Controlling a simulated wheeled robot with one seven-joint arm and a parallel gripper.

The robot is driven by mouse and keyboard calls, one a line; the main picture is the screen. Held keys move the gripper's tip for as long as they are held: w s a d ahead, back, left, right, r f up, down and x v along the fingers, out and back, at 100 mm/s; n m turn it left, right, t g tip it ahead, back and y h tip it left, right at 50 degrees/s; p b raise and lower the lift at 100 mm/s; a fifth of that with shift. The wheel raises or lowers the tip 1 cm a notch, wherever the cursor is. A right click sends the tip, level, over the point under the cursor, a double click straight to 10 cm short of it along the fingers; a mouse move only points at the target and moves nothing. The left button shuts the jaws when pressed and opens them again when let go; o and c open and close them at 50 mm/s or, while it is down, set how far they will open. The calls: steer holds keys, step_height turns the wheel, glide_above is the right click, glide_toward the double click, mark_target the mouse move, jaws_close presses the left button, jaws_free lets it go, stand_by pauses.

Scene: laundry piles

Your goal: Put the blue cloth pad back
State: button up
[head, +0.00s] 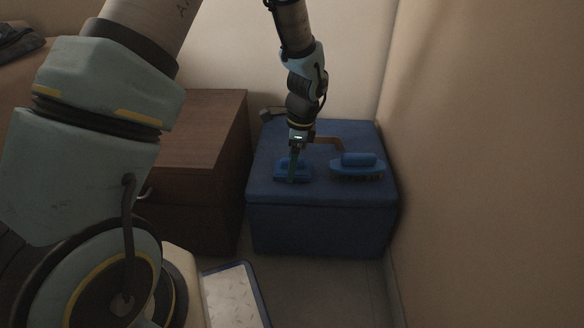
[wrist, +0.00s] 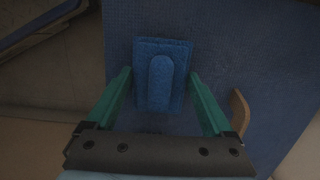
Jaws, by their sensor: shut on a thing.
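The blue cloth pad (head: 304,173) is at the left front of the top of the blue ottoman (head: 320,220). In the wrist view the pad (wrist: 162,47) is a flat rectangle with a rounded raised grip on top. My gripper (head: 292,176) reaches down from above and is shut on the pad, with one green finger (wrist: 160,78) at each side of it. I cannot tell whether the pad rests on the ottoman or is slightly above it.
A blue brush (head: 358,164) with dark bristles lies to the right on the ottoman. A tan curved piece (head: 328,140) is behind it. A brown wooden cabinet (head: 205,130) stands to the left, a wall to the right. A blue-rimmed tray (head: 262,293) is on the floor in front.

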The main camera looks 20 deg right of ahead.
steer(key=shift+f, duration=0.1)
steer(key=o, duration=0.9)
step_height(320, 180, up, 12)
steer(key=d+p, duration=0.2)
steer(key=p, duration=0.4)
steer(key=w+a+r+n+h, duration=0.1)
steer(key=a+r+n, duration=0.2)
steer(key=a+n, duration=0.35)
steer(key=w+a+r+n, duration=0.1)
steer(key=a+r+n, duration=0.2)
steer(key=a, duration=0.7)
steer(key=s+a+r+n, duration=0.1)
steer(key=s+a+n, duration=0.1)
steer(key=a+n, duration=0.2)
steer(key=s+a+r+n, duration=0.1)
steer(key=s+a+n, duration=0.1)
steer(key=a+n, duration=0.2)
steer(key=s+a+r+n, duration=0.1)
steer(key=s+a+n, duration=0.1)
steer(key=a+n, duration=0.2)
steer(key=shift+a+n+t+h, duration=0.25)
steer(key=shift+a+t+h, duration=0.15)
steer(key=shift+a, duration=1.4)
